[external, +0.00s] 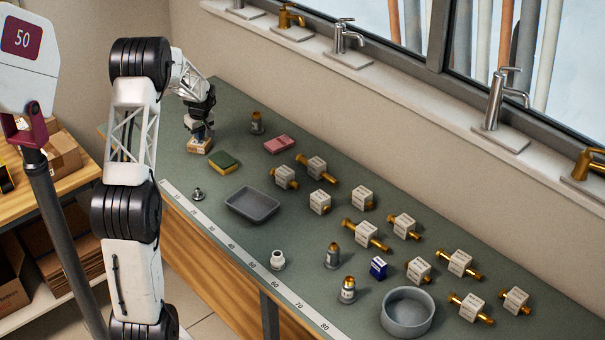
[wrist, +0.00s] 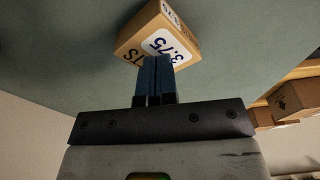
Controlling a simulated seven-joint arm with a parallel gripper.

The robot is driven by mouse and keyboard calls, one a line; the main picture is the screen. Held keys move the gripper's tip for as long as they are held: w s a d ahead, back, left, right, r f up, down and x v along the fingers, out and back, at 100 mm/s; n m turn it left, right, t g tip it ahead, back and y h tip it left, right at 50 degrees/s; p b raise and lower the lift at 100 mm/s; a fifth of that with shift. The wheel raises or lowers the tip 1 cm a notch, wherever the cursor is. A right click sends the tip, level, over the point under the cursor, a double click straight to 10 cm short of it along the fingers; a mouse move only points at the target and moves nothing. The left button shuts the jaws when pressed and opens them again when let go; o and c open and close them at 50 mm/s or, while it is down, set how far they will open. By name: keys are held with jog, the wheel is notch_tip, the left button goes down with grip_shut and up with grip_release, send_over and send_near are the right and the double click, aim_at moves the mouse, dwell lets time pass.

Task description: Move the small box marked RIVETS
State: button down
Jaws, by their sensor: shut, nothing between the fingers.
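A small cardboard-brown box (external: 199,146) with a white label lies at the far left end of the green table. In the wrist view this box (wrist: 146,30) shows a label reading "3.75" and letters ending in "TS"; the rest of the word is hidden or out of sight. My gripper (external: 202,131) is right at the box, above it in the external view. In the wrist view the two blue fingers of my gripper (wrist: 156,60) are shut together, empty, and overlap the box's near edge. I cannot tell whether they touch it.
A green and yellow sponge (external: 224,161), a pink block (external: 279,145) and a dark brass-topped fitting (external: 257,123) are nearby. A grey tray (external: 253,191) sits farther along. Several white-tagged brass fittings and a round grey bowl (external: 407,331) fill the right part.

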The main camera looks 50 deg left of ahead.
aim_at(217, 155)
jog(key=d, duration=1.1)
jog(key=shift+d+r, duration=0.1)
jog(key=shift+d, duration=0.1)
jog(key=shift+w+d+r, duration=0.1)
jog(key=shift+d+r, duration=0.2)
jog(key=shift+d, duration=0.1)
jog(key=s+d+r+m, duration=0.25)
jog(key=d+r, duration=0.35)
jog(key=d, duration=0.3)
jog(key=s+d+r+m+t, duration=0.1)
jog(key=s+d+r+m, duration=0.3)
jog(key=d, duration=0.6)
jog(key=d+r+m, duration=0.2)
jog(key=d+r, duration=0.5)
jog(key=d, duration=0.2)
jog(key=s+d+r+m+t+h, duration=0.1)
jog(key=s+d+r+m, duration=0.2)
jog(key=s+d+m, duration=0.6)
jog(key=s+d, duration=1.3)
jog(key=s, duration=0.2)
jog(key=shift+r+m+t+h, duration=0.15)
jog(key=shift+m+t+h, duration=0.15)
jog(key=shift+m+h, duration=0.1)
